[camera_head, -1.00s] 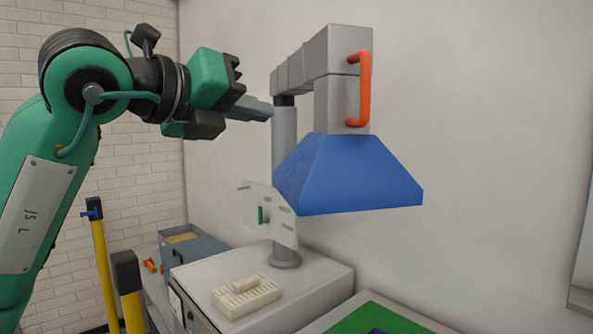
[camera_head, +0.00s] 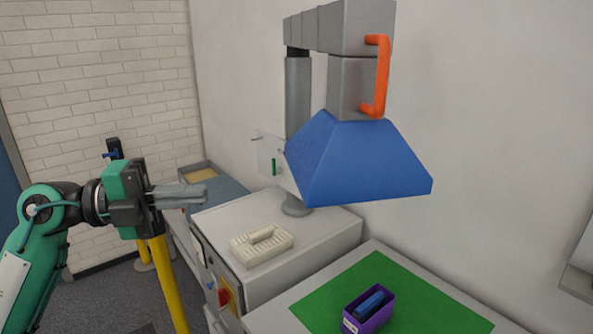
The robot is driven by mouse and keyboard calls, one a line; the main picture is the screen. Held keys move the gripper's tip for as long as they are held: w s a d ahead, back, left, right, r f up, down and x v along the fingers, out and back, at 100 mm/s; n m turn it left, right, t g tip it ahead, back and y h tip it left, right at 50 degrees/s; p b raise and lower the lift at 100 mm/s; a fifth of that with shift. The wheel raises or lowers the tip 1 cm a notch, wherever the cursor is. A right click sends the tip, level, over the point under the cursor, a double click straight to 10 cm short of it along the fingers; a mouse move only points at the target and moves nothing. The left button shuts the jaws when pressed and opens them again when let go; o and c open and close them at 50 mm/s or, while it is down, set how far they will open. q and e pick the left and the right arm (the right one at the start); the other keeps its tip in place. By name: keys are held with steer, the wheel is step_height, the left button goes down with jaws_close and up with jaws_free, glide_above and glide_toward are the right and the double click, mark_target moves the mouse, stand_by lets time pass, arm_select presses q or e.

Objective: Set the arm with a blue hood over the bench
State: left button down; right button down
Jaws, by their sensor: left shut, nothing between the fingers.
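The blue hood (camera_head: 358,160) hangs from a grey jointed extraction arm (camera_head: 343,30) at upper centre right. An orange handle (camera_head: 381,76) is fixed to the grey duct above the hood. My right gripper is out of view.
A purple bin (camera_head: 368,315) with a blue item sits on the mat. A grey cabinet (camera_head: 330,232) carries a cream slotted tray (camera_head: 262,246) and has a red knob (camera_head: 224,296). A yellow post (camera_head: 167,285) stands near my left arm. A white plate (camera_head: 269,160) is by the post.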

arm_select(q)
steer(key=p, duration=0.6)
glide_toward(302, 186)
steer(key=d, duration=0.2)
steer(key=w+d, duration=0.1)
steer(key=d, duration=0.2)
steer(key=shift+d+r, duration=0.1)
steer(key=shift+r, duration=0.05)
steer(key=shift+w+d, duration=0.2)
steer(key=shift+d, duration=0.55)
